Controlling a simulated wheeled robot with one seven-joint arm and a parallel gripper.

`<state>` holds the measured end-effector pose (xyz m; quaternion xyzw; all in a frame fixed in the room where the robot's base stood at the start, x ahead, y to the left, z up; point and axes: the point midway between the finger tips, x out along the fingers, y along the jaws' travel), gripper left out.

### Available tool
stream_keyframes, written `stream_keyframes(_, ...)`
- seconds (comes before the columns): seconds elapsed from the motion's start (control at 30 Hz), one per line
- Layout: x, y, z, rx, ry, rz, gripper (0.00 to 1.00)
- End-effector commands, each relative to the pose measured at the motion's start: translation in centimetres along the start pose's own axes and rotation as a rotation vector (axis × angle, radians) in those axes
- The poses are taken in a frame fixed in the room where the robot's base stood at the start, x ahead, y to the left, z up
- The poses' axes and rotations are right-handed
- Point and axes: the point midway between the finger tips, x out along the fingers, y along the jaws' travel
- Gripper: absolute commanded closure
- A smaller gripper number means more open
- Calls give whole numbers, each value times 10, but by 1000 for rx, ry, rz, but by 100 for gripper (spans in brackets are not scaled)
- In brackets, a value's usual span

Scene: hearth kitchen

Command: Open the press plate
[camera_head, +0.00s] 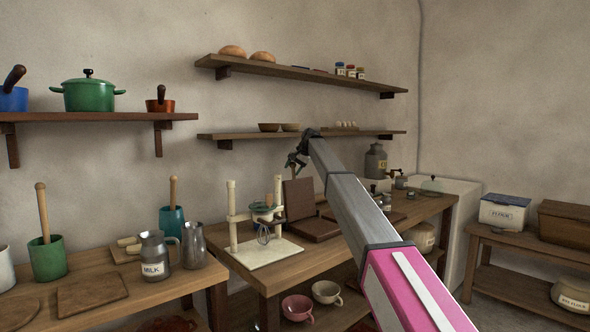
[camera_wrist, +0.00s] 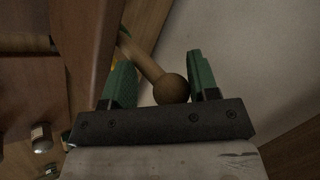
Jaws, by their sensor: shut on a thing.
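The press plate (camera_head: 298,199) is a dark brown board standing steeply upright at the back of its flat wooden base (camera_head: 318,229) on the middle table. My gripper (camera_head: 297,161) is at the plate's top edge in the head view, small and partly hidden by my arm. In the wrist view the green fingers of my gripper (camera_wrist: 162,80) are on either side of a wooden handle with a round knob (camera_wrist: 171,88). The gripper is shut on this handle. The plate's brown edge (camera_wrist: 95,45) runs beside the left finger. Where the handle joins the plate is not clear.
A cream stand with a whisk (camera_head: 264,232) is just left of the press. A lower shelf (camera_head: 250,135) with bowls is close behind my gripper. A milk jug (camera_head: 155,252) stands on the left table. Jars and a grinder stand right of the press.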

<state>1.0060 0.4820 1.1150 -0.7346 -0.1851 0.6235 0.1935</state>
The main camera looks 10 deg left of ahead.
Motion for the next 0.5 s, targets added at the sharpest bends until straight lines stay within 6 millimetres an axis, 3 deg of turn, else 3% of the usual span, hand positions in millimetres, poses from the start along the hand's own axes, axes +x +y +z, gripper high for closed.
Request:
stream_keyframes(0.27, 7, 4, 3, 0, -7, 5, 88)
stream_keyframes(0.3, 7, 4, 3, 0, -7, 5, 43)
stream_keyframes(0.5, 4, 4, 3, 1, -6, 5, 39)
